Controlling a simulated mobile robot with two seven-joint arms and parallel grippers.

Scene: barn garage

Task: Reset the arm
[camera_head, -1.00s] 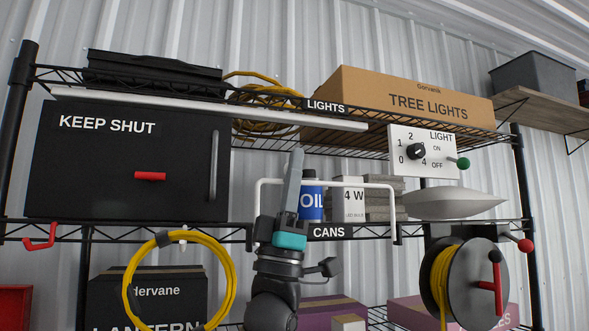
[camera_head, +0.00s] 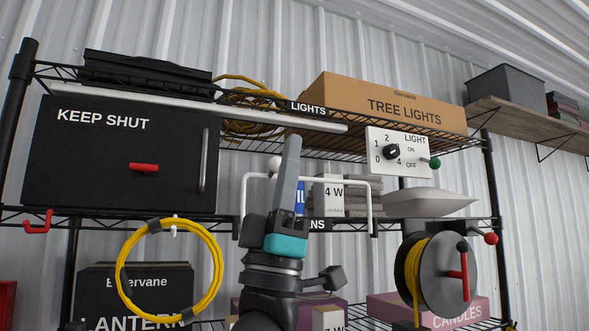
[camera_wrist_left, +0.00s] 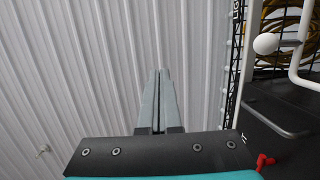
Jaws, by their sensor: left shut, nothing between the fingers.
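My left gripper (camera_head: 291,145) points upward in front of the middle of the shelf rack in the head view. Its fingers are shut with nothing between them, and they also show closed together in the left wrist view (camera_wrist_left: 160,75). The left arm covers part of the CANS label and most of the blue oil can (camera_head: 300,198) behind it. In the head view the gripper overlaps the white rail (camera_head: 310,177), and I cannot tell the gap between them. My right gripper is not in view.
The rack holds a black KEEP SHUT cabinet (camera_head: 75,165), a TREE LIGHTS box (camera_head: 390,103), a LIGHT switch panel (camera_head: 410,155), a cable reel (camera_head: 436,280) and a hung yellow coil (camera_head: 122,275). A red hook (camera_head: 38,224) sticks out at left. In the wrist view, bare corrugated wall (camera_wrist_left: 70,80) fills the left.

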